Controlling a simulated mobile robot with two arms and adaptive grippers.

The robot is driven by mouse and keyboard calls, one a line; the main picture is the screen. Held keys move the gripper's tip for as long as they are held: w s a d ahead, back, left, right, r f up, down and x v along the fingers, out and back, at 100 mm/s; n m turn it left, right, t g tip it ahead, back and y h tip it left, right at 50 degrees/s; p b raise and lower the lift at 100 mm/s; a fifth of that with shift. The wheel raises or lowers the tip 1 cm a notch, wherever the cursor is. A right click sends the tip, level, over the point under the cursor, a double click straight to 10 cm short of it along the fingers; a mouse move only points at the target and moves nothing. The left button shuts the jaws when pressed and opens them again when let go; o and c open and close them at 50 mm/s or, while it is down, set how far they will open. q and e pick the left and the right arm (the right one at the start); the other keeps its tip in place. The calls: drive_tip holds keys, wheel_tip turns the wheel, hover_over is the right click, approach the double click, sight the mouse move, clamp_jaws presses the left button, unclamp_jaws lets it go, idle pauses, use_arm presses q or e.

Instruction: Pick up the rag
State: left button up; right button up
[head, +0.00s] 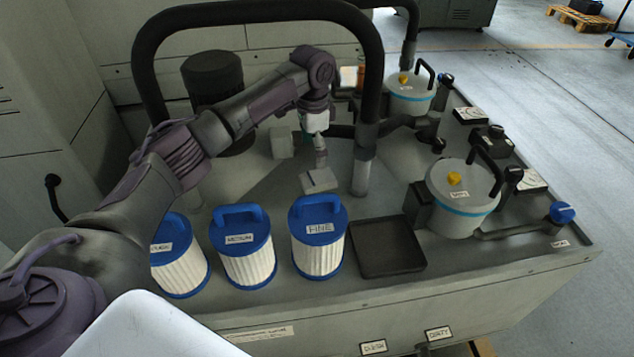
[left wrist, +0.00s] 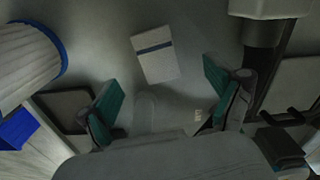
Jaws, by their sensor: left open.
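The rag (left wrist: 155,53) is a pale folded rectangle with a dark blue stripe, lying flat on the grey surface in the left wrist view, ahead of the fingertips. In the head view a pale flat piece under the gripper looks like the same rag (head: 319,183), behind the FINE filter; its stripe does not show there. My left gripper (head: 319,158) points down just above it. In the left wrist view this gripper (left wrist: 162,75) is open, its teal pads wide apart with nothing between them. My right gripper is not in view.
Blue-capped filters, FINE (head: 320,245) and MEDIUM (head: 243,252) among them, stand along the front. A black tray (head: 390,272) lies right of them. A thick black tube frame (head: 372,100) rises close to the gripper. Pale lidded pots (head: 462,205) stand at the right.

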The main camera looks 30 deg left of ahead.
sight(318, 176)
use_arm(q)
wheel_tip(318, 176, down, 3)
drive_tip(key=shift+r, duration=0.15)
drive_tip(key=f, duration=0.2)
drive_tip(key=d+f+b, duration=0.1)
drive_tip(key=f, duration=0.1)
drive_tip(key=shift+w+f, duration=0.1)
drive_tip(key=shift+f, duration=0.65)
drive_tip(key=c, duration=1.1)
drive_tip(key=shift+r, duration=0.3)
drive_tip(key=shift+c, duration=0.2)
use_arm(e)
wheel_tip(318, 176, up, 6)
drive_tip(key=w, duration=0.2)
use_arm(q)
wheel_tip(318, 176, up, 10)
drive_tip(key=p, duration=0.1)
drive_tip(key=shift+f, duration=0.2)
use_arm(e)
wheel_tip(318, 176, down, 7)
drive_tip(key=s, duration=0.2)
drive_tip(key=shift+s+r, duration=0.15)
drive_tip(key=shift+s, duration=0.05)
